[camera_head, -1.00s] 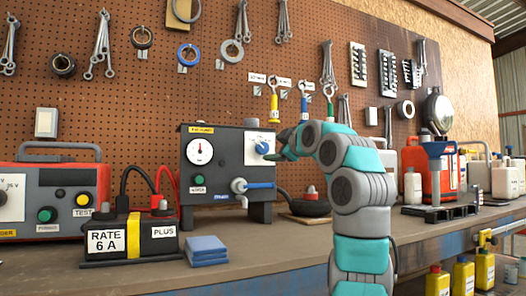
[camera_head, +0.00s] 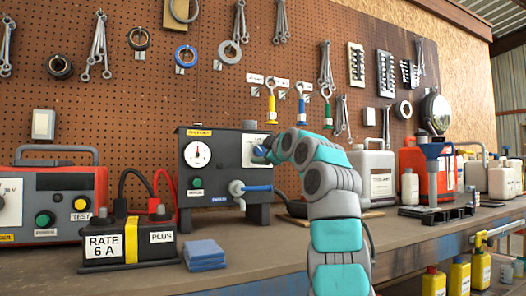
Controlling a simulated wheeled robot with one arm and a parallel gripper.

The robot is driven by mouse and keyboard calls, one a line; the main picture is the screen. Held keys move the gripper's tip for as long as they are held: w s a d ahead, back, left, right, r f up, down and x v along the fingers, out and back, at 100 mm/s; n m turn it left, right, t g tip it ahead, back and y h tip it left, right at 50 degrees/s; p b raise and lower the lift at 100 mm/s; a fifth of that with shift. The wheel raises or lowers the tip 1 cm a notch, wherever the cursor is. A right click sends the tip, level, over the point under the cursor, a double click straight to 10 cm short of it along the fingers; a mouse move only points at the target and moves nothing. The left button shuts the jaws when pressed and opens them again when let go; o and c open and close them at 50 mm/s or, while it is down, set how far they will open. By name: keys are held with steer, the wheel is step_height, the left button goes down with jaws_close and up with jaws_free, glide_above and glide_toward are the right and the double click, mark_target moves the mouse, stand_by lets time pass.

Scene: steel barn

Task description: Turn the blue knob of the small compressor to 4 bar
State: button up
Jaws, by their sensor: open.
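The small compressor (camera_head: 221,207) is a dark box on the workbench with a round white gauge (camera_head: 198,154) on its front. The gauge's red needle points roughly straight up; its numbers are too small to read. The blue knob (camera_head: 259,151) is at the upper right of the front, over a white plate (camera_head: 250,160) whose marks I cannot read. My gripper (camera_head: 267,153) is open at the knob's right side and hides part of it. I cannot tell whether the fingers are around the knob or touching it.
A blue-handled tap (camera_head: 256,188) juts out below the knob. A battery (camera_head: 129,243) with cables and blue cloths (camera_head: 204,254) stand in front on the left. A grey canister (camera_head: 374,172) and a blue-topped stand (camera_head: 434,172) are to the right.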

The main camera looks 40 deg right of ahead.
jaws_close()
stand_by(0.6)
